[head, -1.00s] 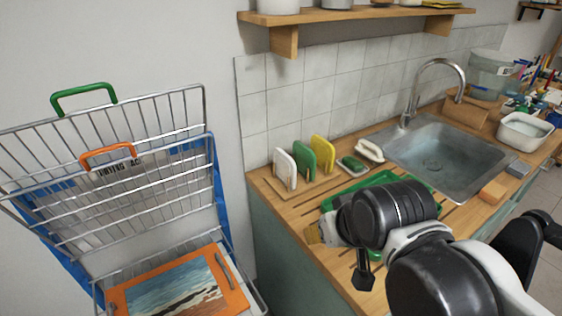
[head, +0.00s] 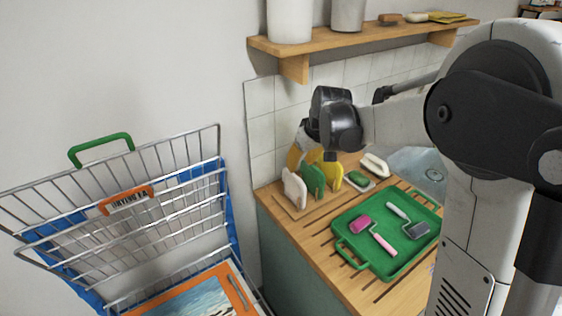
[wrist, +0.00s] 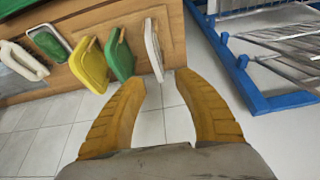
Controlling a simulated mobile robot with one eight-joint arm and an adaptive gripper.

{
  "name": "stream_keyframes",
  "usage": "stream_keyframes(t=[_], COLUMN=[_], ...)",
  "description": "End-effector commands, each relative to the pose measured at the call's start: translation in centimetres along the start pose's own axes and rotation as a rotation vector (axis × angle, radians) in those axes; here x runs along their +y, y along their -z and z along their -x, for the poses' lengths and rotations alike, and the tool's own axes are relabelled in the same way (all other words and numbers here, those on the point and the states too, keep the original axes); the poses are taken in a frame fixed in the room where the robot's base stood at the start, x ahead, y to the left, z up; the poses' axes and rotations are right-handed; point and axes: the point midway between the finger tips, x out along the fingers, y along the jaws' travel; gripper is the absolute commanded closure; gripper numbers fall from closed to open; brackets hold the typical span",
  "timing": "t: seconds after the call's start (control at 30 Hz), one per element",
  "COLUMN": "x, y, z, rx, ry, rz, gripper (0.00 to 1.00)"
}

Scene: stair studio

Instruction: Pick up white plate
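The white plate (head: 294,188) stands on edge at the left end of a small wooden rack on the counter. A green plate (head: 312,181) and a yellow plate (head: 331,173) stand beside it to the right. My gripper (head: 299,158) is above and behind the plates in the head view, partly hidden by my wrist. In the wrist view my gripper (wrist: 158,82) is open and empty. There the white plate (wrist: 154,50) lines up with the gap between the yellow fingertips, just beyond them. I see no contact; the exact distance is unclear.
A green tray (head: 345,217) with two rollers lies on the counter in front. A wooden shelf (head: 370,38) with pots hangs above the plates. A soap dish and a white brush are right of the plates.

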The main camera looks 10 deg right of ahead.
Motion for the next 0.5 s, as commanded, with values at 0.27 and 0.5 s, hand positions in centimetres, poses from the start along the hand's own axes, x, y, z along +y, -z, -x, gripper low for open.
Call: stream_keyframes(t=[0.27,0.5], x=[1.3,1.2], y=[1.7,1.4], z=[-3.6,-7.2], rx=[-0.018,-0.018], ry=[0.027,0.027], rz=[0.040,0.039], gripper=[0.63,0.63])
